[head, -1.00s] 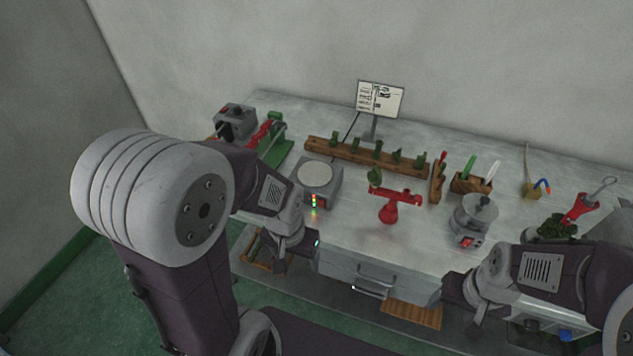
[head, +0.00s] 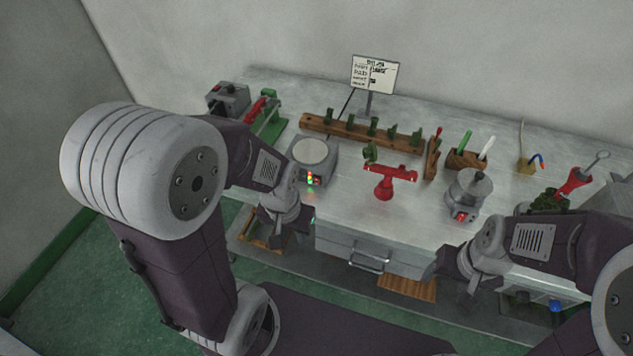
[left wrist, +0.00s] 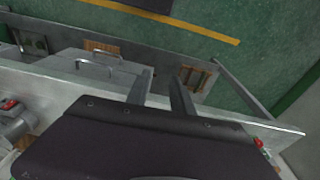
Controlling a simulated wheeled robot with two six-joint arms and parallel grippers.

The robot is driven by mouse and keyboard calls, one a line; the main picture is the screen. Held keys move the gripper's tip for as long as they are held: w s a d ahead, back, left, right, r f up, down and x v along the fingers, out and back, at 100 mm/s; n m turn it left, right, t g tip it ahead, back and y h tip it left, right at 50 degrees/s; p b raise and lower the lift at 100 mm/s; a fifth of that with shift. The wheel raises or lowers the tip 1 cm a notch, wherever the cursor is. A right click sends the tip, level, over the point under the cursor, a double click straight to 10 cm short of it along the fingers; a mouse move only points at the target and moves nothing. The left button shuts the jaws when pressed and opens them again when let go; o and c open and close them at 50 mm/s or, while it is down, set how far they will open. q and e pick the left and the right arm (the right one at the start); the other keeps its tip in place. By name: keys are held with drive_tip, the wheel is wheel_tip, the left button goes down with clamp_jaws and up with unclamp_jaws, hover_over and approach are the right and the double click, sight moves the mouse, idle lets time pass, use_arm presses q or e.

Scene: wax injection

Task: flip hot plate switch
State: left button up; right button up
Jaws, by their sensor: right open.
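The hot plate, a grey box with a pale round top (head: 311,151), stands near the bench's front edge in the head view. Small red, yellow and green lights (head: 310,179) show on its front; I cannot make out the switch or its position. My left gripper (head: 300,235) is low in front of the bench, below the hot plate and apart from it. In the left wrist view its two fingers (left wrist: 163,88) are apart with nothing between them. My right gripper (head: 458,280) is open and empty in front of the bench, below the grey pot.
A grey pot with a red switch (head: 468,192) and a red stand (head: 386,184) stand right of the hot plate. A wooden rack (head: 340,132) lies behind it. A green clamp-like tool (head: 270,122) is at left. Drawers (head: 375,254) are below the bench top.

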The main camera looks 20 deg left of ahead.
use_arm(q)
clamp_jaws()
idle(1.4)
